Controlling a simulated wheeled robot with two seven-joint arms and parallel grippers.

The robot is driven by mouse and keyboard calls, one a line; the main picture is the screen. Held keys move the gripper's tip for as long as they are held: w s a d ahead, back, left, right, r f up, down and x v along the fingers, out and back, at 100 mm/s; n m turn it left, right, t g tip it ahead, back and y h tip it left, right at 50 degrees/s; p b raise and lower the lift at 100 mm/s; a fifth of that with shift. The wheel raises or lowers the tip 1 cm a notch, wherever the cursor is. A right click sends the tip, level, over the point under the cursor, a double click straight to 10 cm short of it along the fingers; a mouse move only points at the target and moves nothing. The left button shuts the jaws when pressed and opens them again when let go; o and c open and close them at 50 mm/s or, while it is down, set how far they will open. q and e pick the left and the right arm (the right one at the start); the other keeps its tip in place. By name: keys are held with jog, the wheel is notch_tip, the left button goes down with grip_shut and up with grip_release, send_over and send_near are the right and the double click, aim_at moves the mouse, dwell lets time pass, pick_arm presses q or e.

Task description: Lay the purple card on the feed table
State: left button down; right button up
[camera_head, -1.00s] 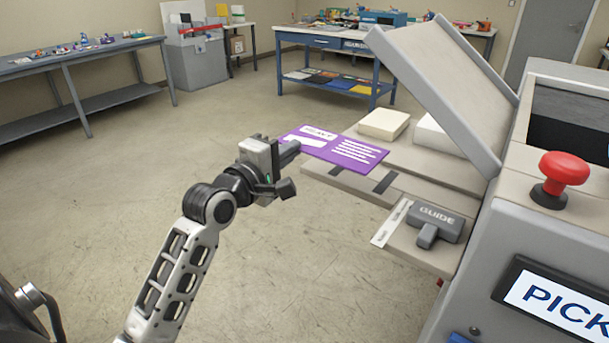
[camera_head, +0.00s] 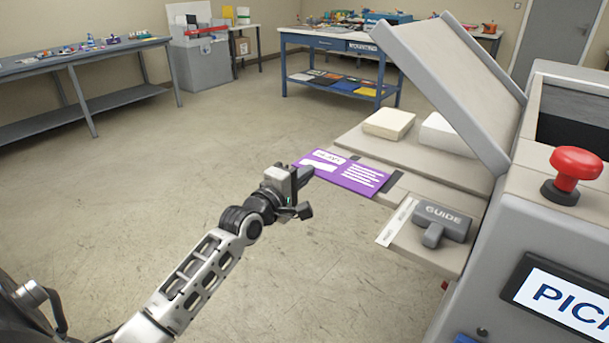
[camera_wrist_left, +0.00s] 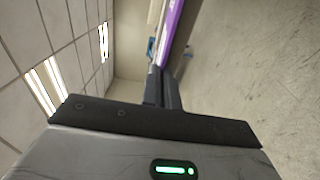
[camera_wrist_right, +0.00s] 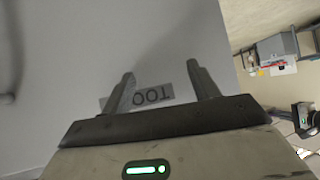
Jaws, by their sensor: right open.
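The purple card (camera_head: 352,178), with white print, is over the left edge of the feed table (camera_head: 425,165) in the head view. It looks roughly level. I cannot tell whether it touches the table. My left gripper (camera_head: 303,178) is shut on the card's left end, outside the table edge. In the left wrist view the fingers (camera_wrist_left: 163,85) are close together, with a strip of the purple card (camera_wrist_left: 174,30) beyond them. My right gripper (camera_wrist_right: 160,72) is open and empty, facing a grey panel with a partly hidden label; it is not in the head view.
A grey guide block (camera_head: 440,222) sits at the table's front. Two pale stacks (camera_head: 389,123) (camera_head: 448,135) stand at the back. The raised lid (camera_head: 455,85) leans above the table's right side. A red button (camera_head: 573,172) is on the machine. The floor at left is clear.

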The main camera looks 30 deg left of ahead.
pick_arm(q)
jog(key=shift+f, duration=0.15)
jog(key=c, duration=1.7)
grip_release()
jog(key=s, duration=1.2)
jog(key=s+d+f+m+g, duration=0.2)
jog(key=s+d+f+m, duration=0.2)
jog(key=d+f+m, duration=0.2)
jog(key=s+d+f+m+g+h, duration=0.1)
jog(key=s+d+f+m+g, duration=0.2)
jog(key=s+d+f+m, duration=0.2)
jog(key=s+d+f+m+g+h, duration=0.1)
jog(key=s+d+f+m+g, duration=0.1)
jog(key=s+d+f+m, duration=0.3)
jog(key=shift+s+d+f+m+g+b, duration=0.1)
jog(key=shift+d+f+m, duration=0.65)
jog(key=shift+f, duration=0.2)
jog(key=shift+s+d+f+m+g+b, duration=0.1)
jog(key=shift+d+f+m, duration=0.55)
jog(key=shift+f, duration=0.25)
jog(key=shift+d+f+m+g+b, duration=0.1)
jog(key=shift+d+f+m, duration=0.55)
jog(key=shift+f+m, duration=0.25)
